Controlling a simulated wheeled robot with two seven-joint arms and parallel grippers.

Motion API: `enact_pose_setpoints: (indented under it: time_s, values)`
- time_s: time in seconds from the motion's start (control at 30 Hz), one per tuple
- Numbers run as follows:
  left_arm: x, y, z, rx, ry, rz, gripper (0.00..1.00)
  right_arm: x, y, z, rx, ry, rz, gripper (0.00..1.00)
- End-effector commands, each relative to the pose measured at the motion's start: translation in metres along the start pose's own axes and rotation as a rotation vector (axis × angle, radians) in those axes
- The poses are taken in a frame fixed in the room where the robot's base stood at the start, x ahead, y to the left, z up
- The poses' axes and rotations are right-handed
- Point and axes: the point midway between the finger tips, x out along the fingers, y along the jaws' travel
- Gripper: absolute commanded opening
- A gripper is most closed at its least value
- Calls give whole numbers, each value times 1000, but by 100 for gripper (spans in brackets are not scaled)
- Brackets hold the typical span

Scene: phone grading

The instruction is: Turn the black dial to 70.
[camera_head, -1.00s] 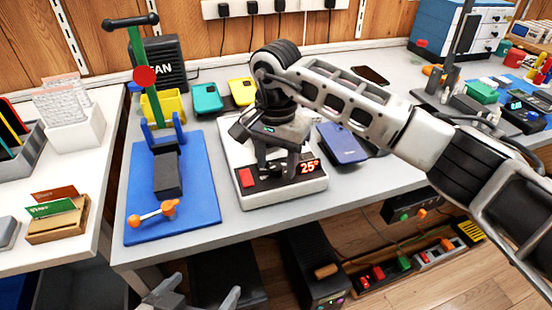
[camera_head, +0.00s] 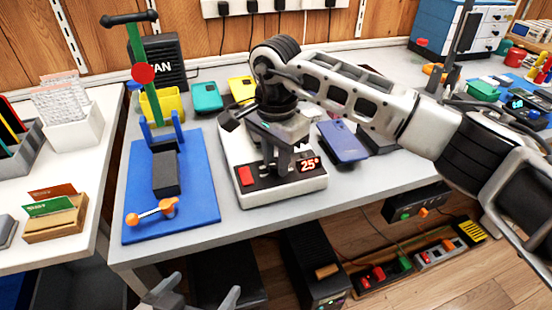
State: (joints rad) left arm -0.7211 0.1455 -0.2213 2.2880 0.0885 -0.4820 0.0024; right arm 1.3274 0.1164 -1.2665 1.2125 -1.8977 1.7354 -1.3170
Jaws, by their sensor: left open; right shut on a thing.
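A white device with a black front panel (camera_head: 262,196) stands on the grey table. Its red display (camera_head: 309,165) reads 25°, and a red switch (camera_head: 246,176) sits at the panel's left. My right gripper (camera_head: 281,172) points down at the middle of the panel and is shut on the black dial, which the fingers and hand almost wholly hide. My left gripper (camera_head: 195,303) is open and empty at the bottom edge, below the table's front edge.
A blue base with a green-handled press (camera_head: 195,195) stands left of the device. A blue phone (camera_head: 343,142) lies to the right, and teal (camera_head: 206,96) and yellow phones lie behind. My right arm spans the table's right side.

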Motion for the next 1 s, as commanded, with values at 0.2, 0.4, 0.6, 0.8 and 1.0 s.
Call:
enact_pose_setpoints:
  time_s: [0.2,0.4,0.6,0.8,1.0]
  values:
    - [2,0,2,4,7,1,100,0,0,0,205,2,-2,3]
    - [2,0,6,5,4,1,100,0,0,0,394,1,-1,3]
    - [1,0,8,7,3,3,100,0,0,0,584,0,-2,3]
    - [2,1,9,5,1,8,100,0,0,0,774,0,-2,3]
    - [6,2,14,5,-11,12,100,-1,0,0,963,0,-2,3]
